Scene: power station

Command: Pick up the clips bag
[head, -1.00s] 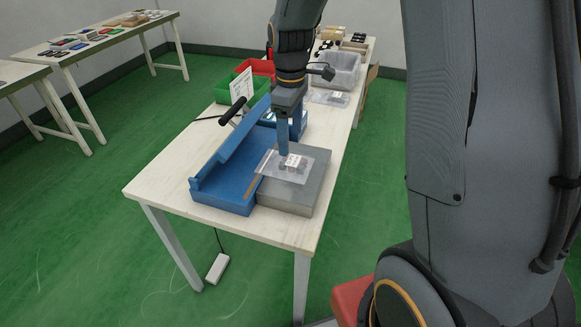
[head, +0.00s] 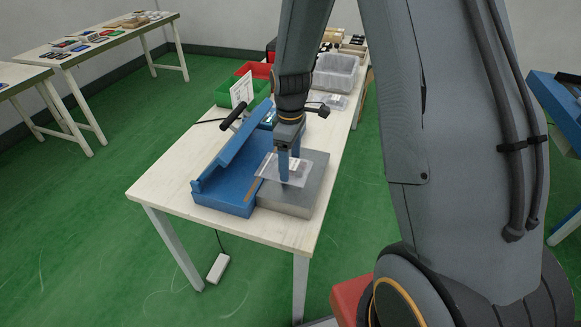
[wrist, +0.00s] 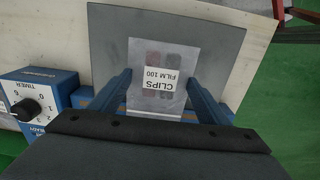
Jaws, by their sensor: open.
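The clips bag (wrist: 163,58) is a clear film pouch with dark clips inside and a white label reading "CLIPS FILM 100". It lies flat on a grey plate (wrist: 105,42) beside the blue sealer. In the head view the bag (head: 270,168) shows partly behind my fingers, with one side reaching toward the blue sealer. My gripper (head: 291,178) is open above the bag, fingers pointing down. In the wrist view the two blue fingers (wrist: 158,82) stand on either side of the bag's near part. Whether the fingertips touch the bag or plate I cannot tell.
The blue sealer (head: 222,195) with its raised black-handled arm stands left of the plate, and its timer dial (wrist: 27,109) is close to my gripper. Green (head: 226,92) and red bins and a clear bin (head: 336,73) stand farther back. The front table corner (head: 290,238) is clear.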

